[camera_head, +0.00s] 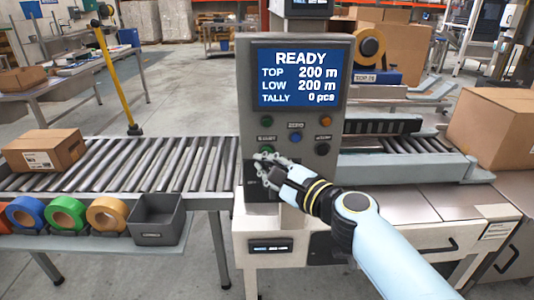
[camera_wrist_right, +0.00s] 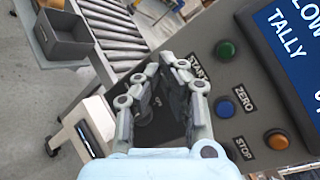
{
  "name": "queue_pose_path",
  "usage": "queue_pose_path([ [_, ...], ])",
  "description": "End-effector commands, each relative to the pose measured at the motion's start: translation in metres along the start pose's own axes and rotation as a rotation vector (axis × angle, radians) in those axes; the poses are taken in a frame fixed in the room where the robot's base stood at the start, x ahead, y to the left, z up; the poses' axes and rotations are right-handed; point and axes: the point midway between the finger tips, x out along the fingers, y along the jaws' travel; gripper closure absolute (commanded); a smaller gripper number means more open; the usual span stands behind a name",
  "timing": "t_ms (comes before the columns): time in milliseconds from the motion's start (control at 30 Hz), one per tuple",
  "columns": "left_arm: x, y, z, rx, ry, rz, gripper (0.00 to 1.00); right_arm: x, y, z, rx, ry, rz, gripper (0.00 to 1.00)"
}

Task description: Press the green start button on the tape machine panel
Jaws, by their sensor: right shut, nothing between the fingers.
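The grey tape machine panel (camera_head: 246,97) stands upright in the head view, its screen (camera_head: 298,77) reading READY. A green round light or button (camera_head: 267,123) sits above the START label, and a second green button (camera_head: 267,149) below it. My right gripper (camera_head: 266,163) is shut and empty at the panel's lower left, its fingertips just below the lower green button. I cannot tell whether they touch the panel. In the right wrist view the upper green round (camera_wrist_right: 225,50) shows beside START, and the fingers (camera_wrist_right: 175,70) hide the lower button. My left gripper is out of view.
A blue button (camera_head: 295,138), an orange round (camera_head: 324,123) and a dark button (camera_head: 322,149) sit close by. A roller conveyor (camera_head: 205,165) with a carton (camera_head: 45,148) runs left. Tape rolls (camera_head: 67,215) and a grey bin (camera_head: 158,218) line its front. Another carton (camera_head: 490,128) stands right.

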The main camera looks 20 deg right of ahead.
Motion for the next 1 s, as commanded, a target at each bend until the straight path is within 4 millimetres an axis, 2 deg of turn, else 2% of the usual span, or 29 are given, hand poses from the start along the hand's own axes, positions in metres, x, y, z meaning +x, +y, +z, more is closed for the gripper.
queue_pose_path([
  [100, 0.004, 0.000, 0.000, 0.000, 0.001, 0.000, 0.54, 0.010, -0.004, -0.006, -0.002, -0.001, 0.000, 1.00],
  [300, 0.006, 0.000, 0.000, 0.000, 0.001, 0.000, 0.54, 0.017, -0.009, -0.009, -0.001, 0.000, 0.000, 1.00],
  [1000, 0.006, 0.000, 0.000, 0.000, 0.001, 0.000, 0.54, 0.017, -0.009, -0.009, 0.000, 0.000, 0.001, 1.00],
])
